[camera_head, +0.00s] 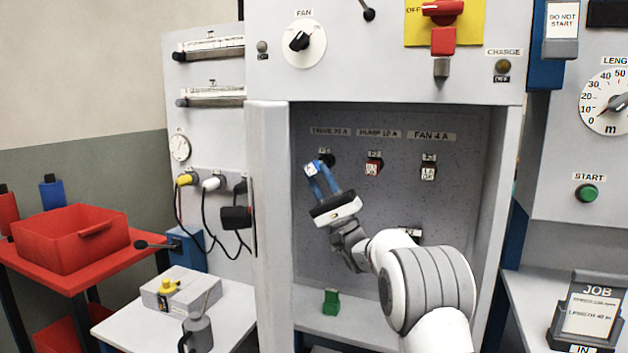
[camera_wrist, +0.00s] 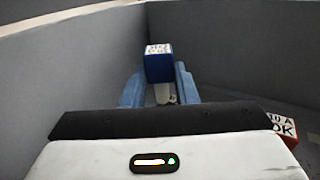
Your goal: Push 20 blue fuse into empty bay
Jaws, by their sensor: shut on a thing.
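My gripper (camera_head: 320,180) has blue fingers and is shut on the blue fuse (camera_head: 311,169), inside the open cabinet. In the wrist view the blue fuse (camera_wrist: 158,66) sits between the two fingertips, its white printed label facing up. The empty bay (camera_head: 328,159) is a dark opening under the left label, which seems to read DRIVE 20 A. In the head view the fuse is just left of and slightly below this opening. I cannot tell the depth gap between them. The bay is not clear in the wrist view.
A red fuse (camera_head: 373,167) sits in the PUMP 10 A bay and a dark fuse (camera_head: 428,172) under FAN 4 A. The cabinet's left wall (camera_head: 268,220) is close to my gripper. A green block (camera_head: 331,301) stands on the cabinet floor.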

